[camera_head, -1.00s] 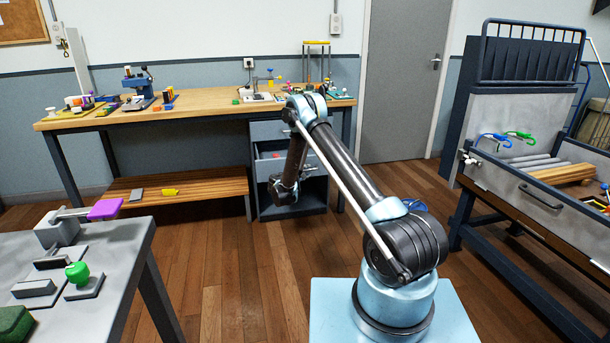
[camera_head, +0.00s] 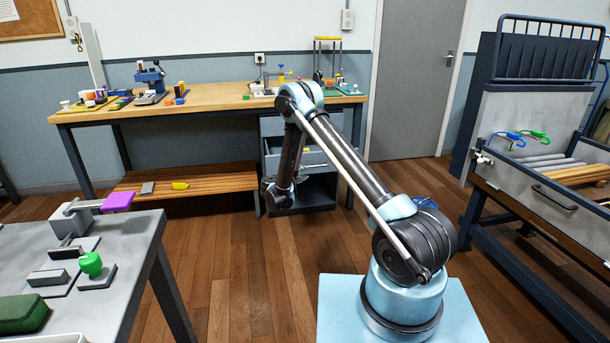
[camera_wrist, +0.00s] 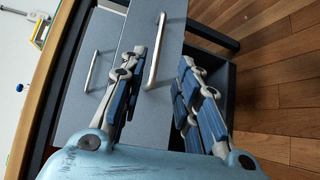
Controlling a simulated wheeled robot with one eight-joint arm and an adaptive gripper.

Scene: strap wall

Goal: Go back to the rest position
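My gripper shows in the wrist view (camera_wrist: 160,64) with its two blue and grey fingers spread apart and nothing between them. Beyond the fingers are the grey drawer fronts of a cabinet, with bar handles. In the head view my arm is bent, with its forearm hanging down in front of the bench. Its wrist end is in front of the drawer cabinet (camera_head: 325,192), and the fingers cannot be made out there. One drawer (camera_head: 312,158) of the cabinet stands open.
A wooden workbench (camera_head: 215,104) with tools stands at the back, with a low slatted shelf (camera_head: 215,182) beneath. A grey table (camera_head: 130,240) with a purple-handled lever is at left. A strap-wall bench (camera_head: 530,183) stands at right. The wooden floor (camera_head: 235,265) between is clear.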

